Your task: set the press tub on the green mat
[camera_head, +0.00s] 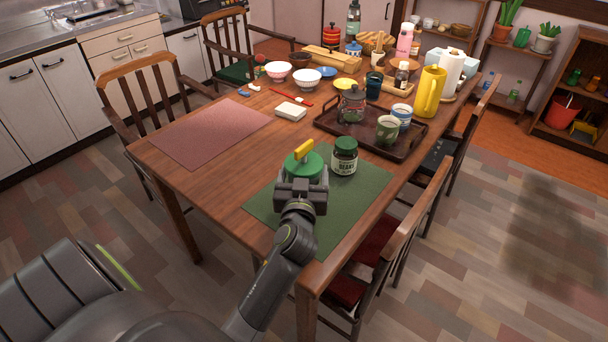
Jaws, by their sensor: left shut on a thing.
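The press tub (296,168) has a round green lid with a yellow bar handle (303,150) on top. My left gripper (301,181) is shut on the tub from the near side and hides its lower front. The tub is over the far left part of the green mat (332,225). I cannot tell whether its base touches the mat. My right gripper is out of view.
A dark jar with a green lid (344,157) stands on the mat, right of the tub. A dark tray (408,143) with jars and cups lies behind it. A pink mat (210,133) is to the left. The near part of the green mat is bare.

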